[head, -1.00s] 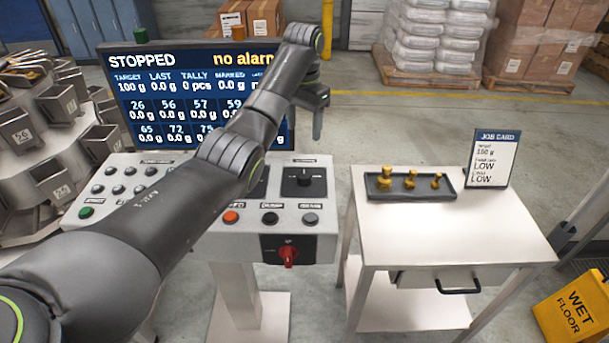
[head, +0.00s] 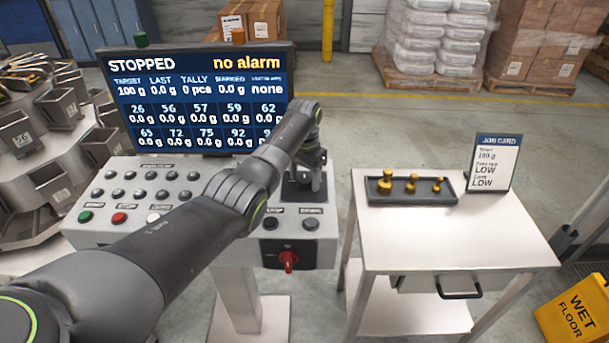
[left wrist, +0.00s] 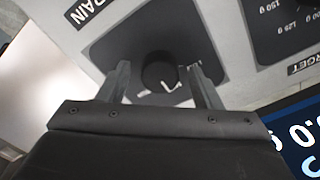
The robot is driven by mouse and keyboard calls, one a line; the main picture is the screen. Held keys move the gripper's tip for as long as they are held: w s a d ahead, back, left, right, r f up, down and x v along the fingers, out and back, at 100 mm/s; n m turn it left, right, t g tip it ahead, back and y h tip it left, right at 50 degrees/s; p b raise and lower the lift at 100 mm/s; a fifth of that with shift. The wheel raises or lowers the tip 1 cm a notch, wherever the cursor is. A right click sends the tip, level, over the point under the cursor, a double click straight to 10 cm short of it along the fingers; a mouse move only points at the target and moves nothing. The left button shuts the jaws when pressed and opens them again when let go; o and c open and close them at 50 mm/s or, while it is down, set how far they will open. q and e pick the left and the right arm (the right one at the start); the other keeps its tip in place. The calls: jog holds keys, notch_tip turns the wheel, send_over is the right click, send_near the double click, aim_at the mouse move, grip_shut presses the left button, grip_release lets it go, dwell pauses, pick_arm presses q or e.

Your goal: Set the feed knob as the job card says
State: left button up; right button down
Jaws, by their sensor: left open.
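My left gripper (head: 303,190) is open over the dark dial plate (head: 302,202) at the console's right end. In the left wrist view a round black knob (left wrist: 159,72) sits between the gripper's (left wrist: 160,70) two spread fingers, with a gap on each side. A pale letter L shows beside it; the knob's pointer and name label cannot be made out. In the head view the knob is hidden behind the gripper. The job card (head: 493,160) stands at the side table's back right. It reads 100 g and LOW on two lines. My right gripper is not in view.
The screen (head: 200,95) reads STOPPED and no alarm. The target dial (left wrist: 270,25) is beside the knob. A red switch (head: 289,261) is on the console front. A dark tray (head: 384,198) with brass weights is on the side table (head: 430,240). A yellow wet-floor sign (head: 575,310) stands right.

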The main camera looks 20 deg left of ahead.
pick_arm(q)
jog(key=c, duration=1)
jog(key=shift+r+n+p, duration=0.2)
jog(key=shift+n+p, duration=0.7)
jog(key=shift+n, duration=0.3)
jog(key=n+p, duration=0.1)
jog(key=n, duration=0.1)
jog(key=shift+n, duration=0.3)
jog(key=n+p, duration=0.1)
jog(key=n, duration=0.2)
jog(key=shift+w+n, duration=0.1)
jog(key=shift+n, duration=0.2)
jog(key=shift+n+p, duration=0.6)
jog(key=shift+n, duration=1)
